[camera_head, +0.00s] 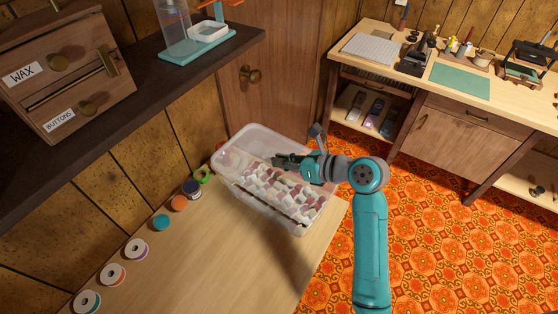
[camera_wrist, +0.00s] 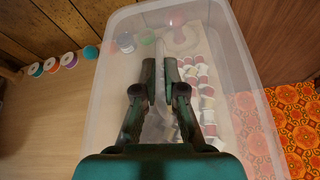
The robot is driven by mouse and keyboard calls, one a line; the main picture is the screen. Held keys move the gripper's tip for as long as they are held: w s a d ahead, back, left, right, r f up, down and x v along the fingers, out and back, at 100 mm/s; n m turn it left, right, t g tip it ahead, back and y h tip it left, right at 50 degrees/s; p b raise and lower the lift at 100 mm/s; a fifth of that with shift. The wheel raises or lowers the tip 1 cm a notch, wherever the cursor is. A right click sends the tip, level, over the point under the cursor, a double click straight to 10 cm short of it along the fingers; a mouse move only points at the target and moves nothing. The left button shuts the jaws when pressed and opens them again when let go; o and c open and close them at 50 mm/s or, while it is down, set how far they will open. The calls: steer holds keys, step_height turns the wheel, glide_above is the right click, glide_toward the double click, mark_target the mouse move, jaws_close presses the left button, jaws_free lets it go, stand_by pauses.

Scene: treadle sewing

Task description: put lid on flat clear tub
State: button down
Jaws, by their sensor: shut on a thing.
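The flat clear tub (camera_head: 262,205) stands at the far end of the wooden bench top, holding rows of white and dark red spools (camera_head: 285,190). A translucent lid (camera_head: 262,143) is over the tub, towards its far left end in the head view. My gripper (camera_head: 278,160) is above the tub, shut on the lid. In the wrist view the lid (camera_wrist: 112,95) spreads out around the fingers of my gripper (camera_wrist: 160,88), and spools (camera_wrist: 206,92) show through or beside it. I cannot tell whether the lid's edges touch the tub's rim.
Several thread spools (camera_head: 137,248) line the wall side of the bench top (camera_head: 215,255). A dark shelf (camera_head: 150,85) with a wooden drawer box (camera_head: 65,75) hangs above them. The near bench top is clear. Another workbench (camera_head: 450,100) stands across the orange patterned floor.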

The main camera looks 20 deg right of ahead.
steer(key=shift+f, duration=0.1)
steer(key=shift+d+f, duration=0.1)
steer(key=shift+f, duration=3.1)
steer(key=c, duration=1.2)
jaws_free()
steer(key=v, duration=1.2)
